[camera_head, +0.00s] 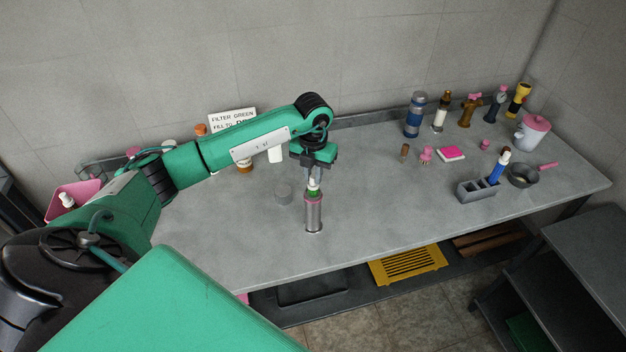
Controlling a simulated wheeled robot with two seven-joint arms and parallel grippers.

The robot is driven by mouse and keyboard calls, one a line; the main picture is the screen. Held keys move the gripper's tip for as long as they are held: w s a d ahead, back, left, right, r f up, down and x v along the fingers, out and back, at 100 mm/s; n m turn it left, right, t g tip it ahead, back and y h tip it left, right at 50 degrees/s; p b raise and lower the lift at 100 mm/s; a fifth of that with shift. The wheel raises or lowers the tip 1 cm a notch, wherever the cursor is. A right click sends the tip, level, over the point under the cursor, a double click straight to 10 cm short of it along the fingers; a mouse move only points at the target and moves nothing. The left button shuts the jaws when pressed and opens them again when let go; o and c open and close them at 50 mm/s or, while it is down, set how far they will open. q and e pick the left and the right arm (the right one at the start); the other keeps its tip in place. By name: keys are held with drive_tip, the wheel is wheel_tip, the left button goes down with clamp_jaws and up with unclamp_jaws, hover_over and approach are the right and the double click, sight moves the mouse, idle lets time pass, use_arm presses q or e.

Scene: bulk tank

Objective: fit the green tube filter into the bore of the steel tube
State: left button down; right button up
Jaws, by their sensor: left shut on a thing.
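The steel tube (313,218) stands upright on the grey table, with a pink band near its top. The green tube filter (314,190) is upright at the mouth of the tube, with a white part above the green. Its lower end is hidden, and I cannot tell how deep it sits in the bore. My left gripper (313,177) points down from above, shut on the filter's upper end. My right gripper is not in view.
A grey round piece (283,191) lies just left of the tube. A sign (233,118) and small containers stand behind my arm. Bottles, a grey holder (478,190), a pan (523,175) and a pink-lidded pot (533,133) stand at right. The table front is clear.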

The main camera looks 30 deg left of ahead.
use_arm(q)
wheel_tip(320, 180, down, 4)
drive_tip(key=shift+r+p, duration=0.25)
drive_tip(key=shift+p, duration=0.3)
drive_tip(key=shift+f, duration=0.1)
drive_tip(key=shift+f+b, duration=0.15)
drive_tip(key=shift+b, duration=0.15)
drive_tip(key=c, duration=1.3)
unclamp_jaws()
drive_tip(key=shift+c, duration=0.2)
